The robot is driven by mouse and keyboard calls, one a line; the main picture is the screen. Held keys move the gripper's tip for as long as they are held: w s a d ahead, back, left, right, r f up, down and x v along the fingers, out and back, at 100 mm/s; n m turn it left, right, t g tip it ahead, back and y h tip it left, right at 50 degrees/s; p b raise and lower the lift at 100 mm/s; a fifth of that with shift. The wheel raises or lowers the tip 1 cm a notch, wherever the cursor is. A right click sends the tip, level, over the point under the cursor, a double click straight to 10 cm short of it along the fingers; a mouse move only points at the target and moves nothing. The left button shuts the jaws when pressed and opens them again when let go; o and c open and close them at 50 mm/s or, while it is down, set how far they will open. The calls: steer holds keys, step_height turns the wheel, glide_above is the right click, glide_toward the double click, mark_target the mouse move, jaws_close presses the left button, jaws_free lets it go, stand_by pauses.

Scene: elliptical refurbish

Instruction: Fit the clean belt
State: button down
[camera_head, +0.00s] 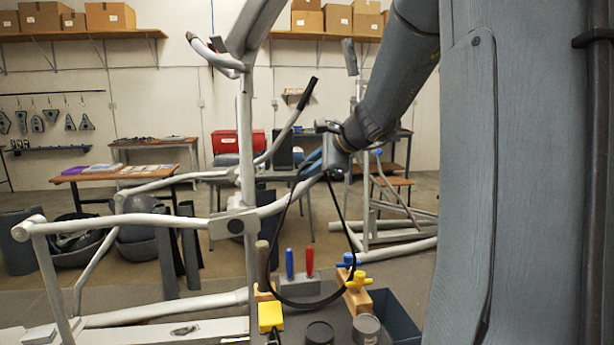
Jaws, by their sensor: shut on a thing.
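My gripper (333,160) is shut on a thin black belt (304,305), right of the white upright of the elliptical frame. The belt hangs below it as a long open loop, its lower end in front of the tool bench. The white elliptical frame (245,140) fills the left and middle, with long side bars and a plate at their joint. The belt appears clear of any pulley, though the contact at the jaws is small and partly hidden.
A wooden table (125,176) and grey tubs stand behind the frame at left.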

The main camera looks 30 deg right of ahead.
steer(key=shift+f, duration=0.65)
steer(key=c, duration=1.7)
jaws_free()
steer(key=b+v, duration=0.1)
steer(key=v, duration=1.1)
